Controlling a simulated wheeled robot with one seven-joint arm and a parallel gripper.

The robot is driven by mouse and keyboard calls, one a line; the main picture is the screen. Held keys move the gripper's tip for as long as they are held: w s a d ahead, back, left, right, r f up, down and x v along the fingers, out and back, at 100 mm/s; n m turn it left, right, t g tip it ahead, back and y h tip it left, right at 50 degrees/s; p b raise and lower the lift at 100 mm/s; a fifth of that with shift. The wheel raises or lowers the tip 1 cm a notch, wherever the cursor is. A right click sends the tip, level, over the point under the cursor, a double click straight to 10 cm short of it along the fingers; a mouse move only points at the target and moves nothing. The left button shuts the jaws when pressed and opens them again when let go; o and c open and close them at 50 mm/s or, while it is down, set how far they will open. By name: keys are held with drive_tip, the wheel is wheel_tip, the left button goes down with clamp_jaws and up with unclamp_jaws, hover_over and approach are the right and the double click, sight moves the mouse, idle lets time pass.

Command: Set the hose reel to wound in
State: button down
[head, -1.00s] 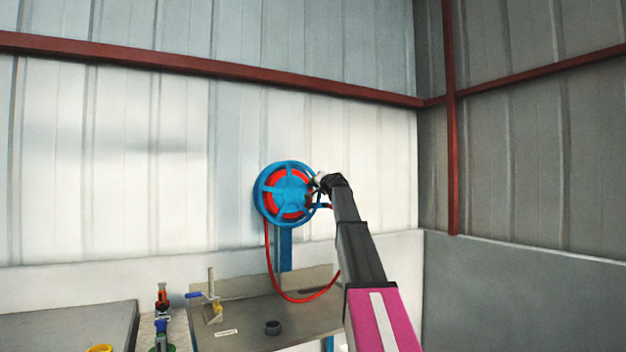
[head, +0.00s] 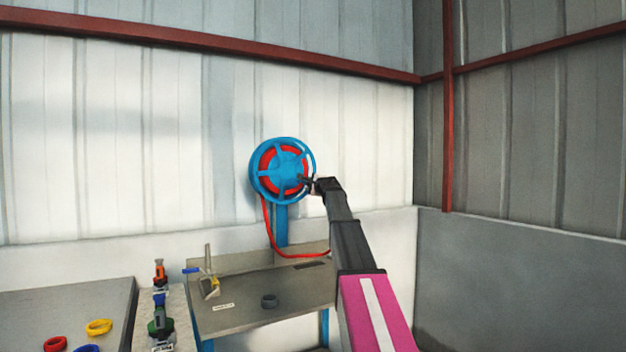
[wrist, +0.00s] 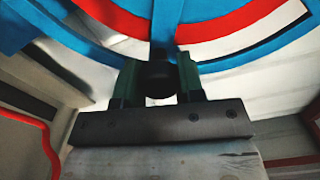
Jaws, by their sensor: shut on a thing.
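The hose reel (head: 284,165) is a blue spoked wheel with red hose wound inside, mounted on a blue post in front of the pale wall. Its loose red hose (head: 268,228) hangs from the left side, then curves right above the bench and passes behind my arm. My gripper (head: 308,184) is at the reel's lower right. In the wrist view, its green-sided fingers (wrist: 160,80) are shut on a dark round handle (wrist: 160,76) in front of the blue rim and red hose. The handle's far part is hidden.
A grey table (head: 60,310) with coloured rings is at left. Free wall lies around the reel.

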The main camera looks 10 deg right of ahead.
drive_tip(key=a+f+m, duration=0.2)
drive_tip(key=s+a+f+m, duration=0.1)
drive_tip(key=a+f+m, duration=0.1)
drive_tip(key=m, duration=0.1)
drive_tip(key=shift+s+f+m, duration=0.15)
drive_tip(key=shift+m, duration=0.15)
drive_tip(key=shift+s+a+f+m, duration=0.15)
drive_tip(key=shift+a+f+m, duration=0.1)
drive_tip(key=shift+a+m, duration=0.3)
drive_tip(key=shift+s+a+f+m, duration=0.1)
drive_tip(key=shift+a+f+m, duration=0.15)
drive_tip(key=shift+a+m, duration=0.25)
drive_tip(key=shift+s+a+f+m, duration=0.1)
drive_tip(key=shift+a+f+m, duration=0.05)
drive_tip(key=shift+a+m, duration=0.4)
drive_tip(key=shift+s+a+f+m, duration=0.1)
drive_tip(key=shift+a+m, duration=0.2)
drive_tip(key=shift+m, duration=0.3)
drive_tip(key=shift+a, duration=0.1)
drive_tip(key=c, duration=0.8)
unclamp_jaws()
drive_tip(key=shift+o, duration=0.2)
approach(291, 197)
drive_tip(key=v, duration=0.4)
drive_tip(key=shift+s, duration=0.1)
